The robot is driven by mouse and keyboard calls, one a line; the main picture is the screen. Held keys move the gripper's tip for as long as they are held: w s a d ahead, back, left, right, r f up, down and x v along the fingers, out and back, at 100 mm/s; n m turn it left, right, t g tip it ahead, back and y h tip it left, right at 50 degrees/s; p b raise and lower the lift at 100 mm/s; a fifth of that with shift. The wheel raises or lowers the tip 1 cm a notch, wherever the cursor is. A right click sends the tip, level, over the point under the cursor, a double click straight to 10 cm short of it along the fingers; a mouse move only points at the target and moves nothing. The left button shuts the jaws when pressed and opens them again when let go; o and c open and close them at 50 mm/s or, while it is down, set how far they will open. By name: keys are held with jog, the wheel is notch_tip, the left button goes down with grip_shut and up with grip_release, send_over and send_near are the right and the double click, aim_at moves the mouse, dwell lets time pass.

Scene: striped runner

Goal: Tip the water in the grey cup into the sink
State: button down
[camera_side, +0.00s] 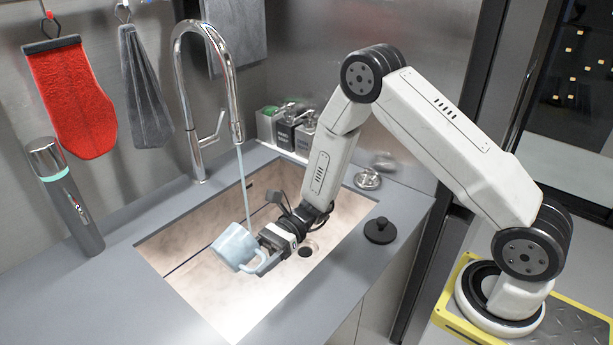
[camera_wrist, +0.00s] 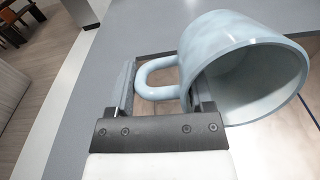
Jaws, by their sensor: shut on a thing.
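The grey cup (camera_side: 236,246), pale blue-grey, is over the sink (camera_side: 185,238) in the side view, tilted on its handle. My gripper (camera_side: 268,246) is shut on the cup's handle, to the right of the cup body. In the wrist view the cup (camera_wrist: 235,50) shows its open mouth toward the lower right, and its handle passes between the fingers of my gripper (camera_wrist: 165,100). I see no water in the visible part of the cup's inside. A thin stream runs from the faucet (camera_side: 232,125) down toward the cup in the side view.
Soap bottles (camera_side: 290,128) stand behind the sink. A black knobbed lid (camera_side: 380,230) lies on the counter to its right. A tall grey bottle (camera_side: 65,195) stands at the left. A red cloth (camera_side: 70,95) and grey cloths hang on the wall. The front left counter is clear.

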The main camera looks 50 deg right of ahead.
jog(key=shift+r+h, duration=0.15)
jog(key=shift+h, duration=0.25)
jog(key=shift+a+r+h, duration=0.25)
jog(key=shift+r+h, duration=0.1)
jog(key=shift+h, duration=0.45)
jog(key=shift+a+r+h, duration=0.2)
jog(key=shift+r+h, duration=0.1)
jog(key=shift+h, duration=0.5)
jog(key=h, duration=0.3)
jog(key=shift+a+r+h, duration=0.2)
jog(key=shift+r+h, duration=0.1)
jog(key=shift+r, duration=0.05)
jog(key=shift+d+h, duration=0.1)
jog(key=shift+h, duration=2)
jog(key=shift+d+f+h, duration=0.1)
jog(key=shift+d+h, duration=0.1)
jog(key=shift+h, duration=1.1)
jog(key=shift+d+f+h, duration=0.1)
jog(key=shift+d+h, duration=0.05)
jog(key=shift+h, duration=0.45)
jog(key=shift+s+n, duration=0.1)
jog(key=shift+n, duration=0.2)
